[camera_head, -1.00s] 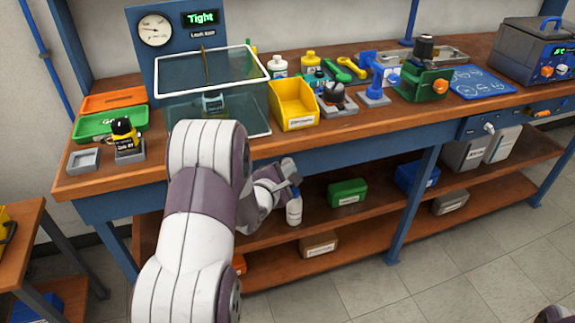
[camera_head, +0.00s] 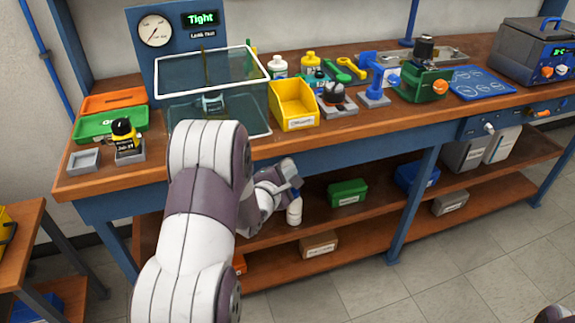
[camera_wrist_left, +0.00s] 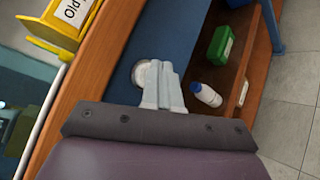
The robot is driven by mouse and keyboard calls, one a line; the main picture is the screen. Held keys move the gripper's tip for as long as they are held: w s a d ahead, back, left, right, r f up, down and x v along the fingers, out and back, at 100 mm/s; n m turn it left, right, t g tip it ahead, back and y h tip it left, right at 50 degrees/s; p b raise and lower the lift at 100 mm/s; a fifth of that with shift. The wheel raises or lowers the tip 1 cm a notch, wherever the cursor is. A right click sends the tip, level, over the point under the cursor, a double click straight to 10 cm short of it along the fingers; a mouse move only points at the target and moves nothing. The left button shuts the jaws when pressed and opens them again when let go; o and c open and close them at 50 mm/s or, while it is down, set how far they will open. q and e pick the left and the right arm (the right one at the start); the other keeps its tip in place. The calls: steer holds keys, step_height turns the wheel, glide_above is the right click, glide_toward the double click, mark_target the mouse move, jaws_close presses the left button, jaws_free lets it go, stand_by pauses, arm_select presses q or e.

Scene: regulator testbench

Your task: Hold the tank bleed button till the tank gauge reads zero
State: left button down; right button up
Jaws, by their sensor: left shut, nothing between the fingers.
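My left gripper (camera_head: 289,172) is shut and empty in front of the bench's front edge. In the left wrist view its closed fingers (camera_wrist_left: 158,84) are over a round pale button (camera_wrist_left: 140,72) on the blue apron, partly covering it. I cannot tell whether they touch or press it. In the head view the button is hidden by my left arm. A round white gauge (camera_head: 155,30) is on the blue panel at the back left; its scale is too small to read. The display (camera_head: 202,18) beside it reads "Tight". My right gripper is out of view.
A clear-lidded tank (camera_head: 212,72) stands below the panel, with a yellow bin (camera_head: 294,104) to its right. A white bottle (camera_head: 295,213) and a green box (camera_head: 347,192) are on the shelf below. The floor in front is clear.

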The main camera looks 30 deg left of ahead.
arm_select(q)
steer(key=shift+s+d, duration=0.4)
steer(key=shift+d, duration=0.05)
steer(key=shift+s+d+p, duration=0.6)
steer(key=shift+s+d, duration=1.05)
steer(key=shift+d, duration=0.25)
